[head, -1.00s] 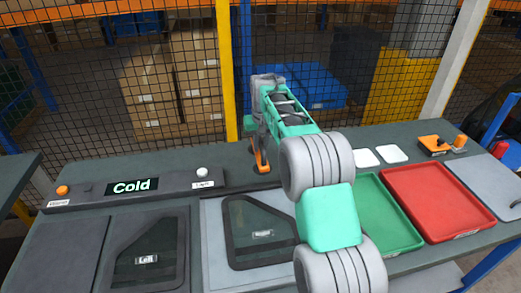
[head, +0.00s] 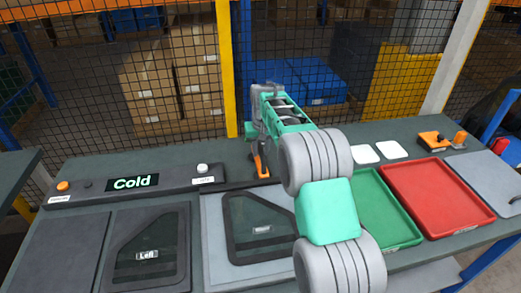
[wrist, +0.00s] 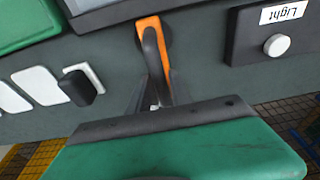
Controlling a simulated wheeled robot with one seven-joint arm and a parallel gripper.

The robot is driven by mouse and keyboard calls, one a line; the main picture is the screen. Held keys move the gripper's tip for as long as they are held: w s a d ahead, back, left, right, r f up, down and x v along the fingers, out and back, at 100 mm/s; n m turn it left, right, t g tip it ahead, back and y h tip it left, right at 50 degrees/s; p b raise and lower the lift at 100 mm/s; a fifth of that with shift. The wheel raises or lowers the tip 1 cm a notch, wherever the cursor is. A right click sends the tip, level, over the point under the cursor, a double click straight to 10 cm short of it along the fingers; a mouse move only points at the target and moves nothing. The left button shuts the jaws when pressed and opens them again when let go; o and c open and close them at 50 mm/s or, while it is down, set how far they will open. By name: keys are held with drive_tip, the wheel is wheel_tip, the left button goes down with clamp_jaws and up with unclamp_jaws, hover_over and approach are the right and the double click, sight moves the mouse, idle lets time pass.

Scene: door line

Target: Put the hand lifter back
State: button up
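The hand lifter, an orange bar with a dark handle, is at the back of the bench in the head view (head: 262,164), right of the "Light" button. It also shows at the top middle of the wrist view (wrist: 144,27). My gripper (wrist: 158,92) has its grey fingers close on both sides of the handle and looks shut on it. I cannot tell whether the lifter's lower end touches the bench.
A dark panel with a "Cold" display (head: 132,182) lies left. Two dark window-like panels, left (head: 148,253) and middle (head: 258,228), lie in front. A green tray (head: 372,190), a red tray (head: 437,197), white pads (head: 393,149) and an orange device (head: 433,142) are right. Wire mesh stands behind.

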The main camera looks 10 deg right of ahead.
drive_tip(key=shift+o, duration=1.3)
drive_tip(key=shift+r, duration=0.1)
drive_tip(key=s+r, duration=0.4)
drive_tip(key=r, duration=0.3)
drive_tip(key=s+r, duration=0.4)
drive_tip(key=r, duration=0.4)
drive_tip(key=s+f, duration=0.4)
drive_tip(key=s, duration=1)
drive_tip(key=s+f+t, duration=0.1)
drive_tip(key=s+f, duration=0.4)
drive_tip(key=s, duration=0.9)
drive_tip(key=shift+s+a+f, duration=0.15)
drive_tip(key=shift+a+f, duration=0.05)
